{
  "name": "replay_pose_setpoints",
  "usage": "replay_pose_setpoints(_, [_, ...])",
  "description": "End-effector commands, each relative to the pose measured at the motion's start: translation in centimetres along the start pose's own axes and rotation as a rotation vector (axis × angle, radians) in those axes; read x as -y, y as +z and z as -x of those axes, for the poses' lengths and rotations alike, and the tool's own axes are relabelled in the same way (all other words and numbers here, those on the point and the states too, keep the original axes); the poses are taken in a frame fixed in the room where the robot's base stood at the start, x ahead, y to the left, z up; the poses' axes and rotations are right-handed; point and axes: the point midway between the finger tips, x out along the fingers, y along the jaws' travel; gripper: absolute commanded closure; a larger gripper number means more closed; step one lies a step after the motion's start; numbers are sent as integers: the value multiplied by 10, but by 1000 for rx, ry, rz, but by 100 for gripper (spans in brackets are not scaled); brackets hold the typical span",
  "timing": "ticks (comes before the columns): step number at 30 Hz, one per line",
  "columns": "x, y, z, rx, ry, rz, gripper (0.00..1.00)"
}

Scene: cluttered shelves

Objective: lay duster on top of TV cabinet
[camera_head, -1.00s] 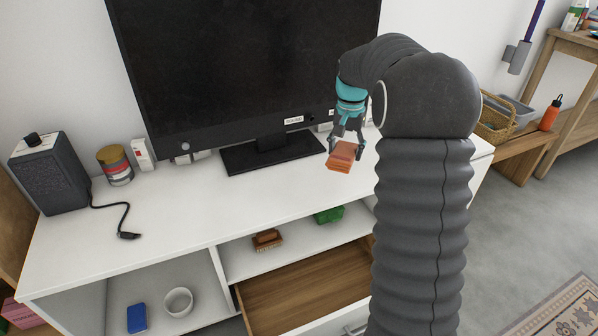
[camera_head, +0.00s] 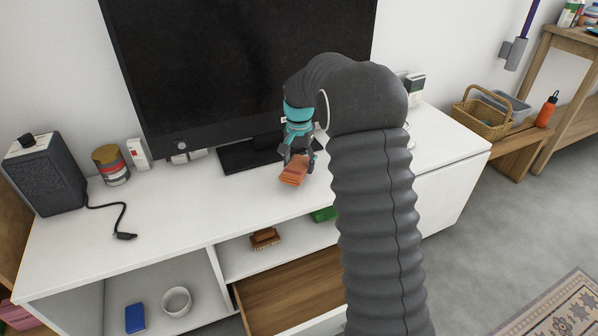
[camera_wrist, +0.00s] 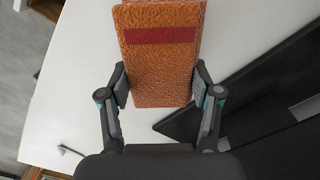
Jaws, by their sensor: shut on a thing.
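The duster is an orange block with a rough textured surface and a dark red band. In the wrist view the duster (camera_wrist: 160,60) sits between the two fingers of my gripper (camera_wrist: 160,88), which is shut on it. In the head view the duster (camera_head: 293,170) hangs below my gripper (camera_head: 298,158), over the front part of the white TV cabinet (camera_head: 190,205). I cannot tell the exact gap between the duster and the cabinet top. My arm hides part of the cabinet's right side.
A large black TV (camera_head: 230,75) stands at the back. A dark speaker (camera_head: 43,172) with a cable (camera_head: 118,220), a tin (camera_head: 110,165) and a small white box (camera_head: 138,154) are at the left. The front middle top is clear. A wooden drawer (camera_head: 290,290) is open below.

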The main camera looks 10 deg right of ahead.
Motion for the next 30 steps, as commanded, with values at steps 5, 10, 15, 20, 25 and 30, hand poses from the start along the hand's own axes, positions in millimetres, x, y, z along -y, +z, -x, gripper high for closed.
replay_pose_setpoints(5, [-1, 1, -26, 3, 2, 0, 68])
replay_pose_setpoints(10, [0, 0, -32, 1, 1, 0, 68])
replay_pose_setpoints(15, [-1, 0, -33, 1, 1, 0, 68])
replay_pose_setpoints(20, [-1, 0, -35, 1, 1, 0, 24])
replay_pose_setpoints(25, [-1, 0, -35, 1, 1, 0, 11])
replay_pose_setpoints(30, [-1, 0, -35, 1, 1, 1, 11])
